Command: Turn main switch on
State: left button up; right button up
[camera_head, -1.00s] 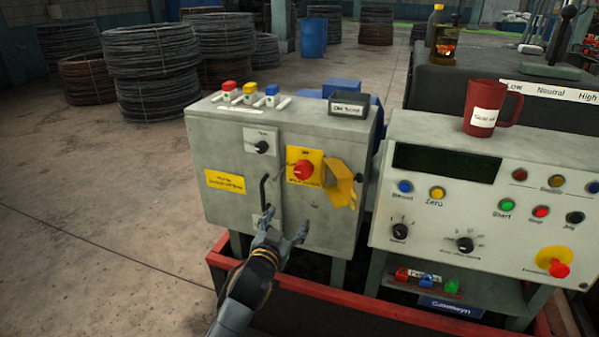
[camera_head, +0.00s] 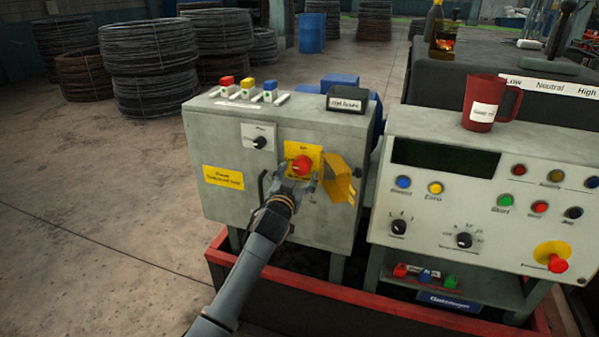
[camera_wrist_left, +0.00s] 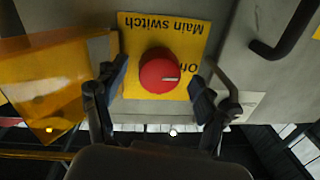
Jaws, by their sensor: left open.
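The main switch is a round red knob (camera_head: 301,166) on a yellow plate (camera_head: 315,154) on the front of the grey cabinet. In the left wrist view the knob (camera_wrist_left: 160,71) has a pale mark pointing to the right. The plate (camera_wrist_left: 187,29) reads "Main switch", upside down there, with a partly hidden "Off". My left gripper (camera_head: 298,178) is open in front of the knob. In the left wrist view its fingers (camera_wrist_left: 157,92) are on either side of the knob, apart from it as far as I can see. My right gripper is not in view.
A yellow cover (camera_head: 339,178) stands swung open at the right of the switch. A dark handle (camera_head: 262,188) sticks out at the left. A small black knob (camera_head: 259,142) is above it. The control panel (camera_head: 440,195) stands close on the right.

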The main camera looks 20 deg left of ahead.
pick_arm(q)
jog(key=shift+w, duration=0.7)
jog(key=c, duration=1.2)
jog(key=shift+o, duration=0.2)
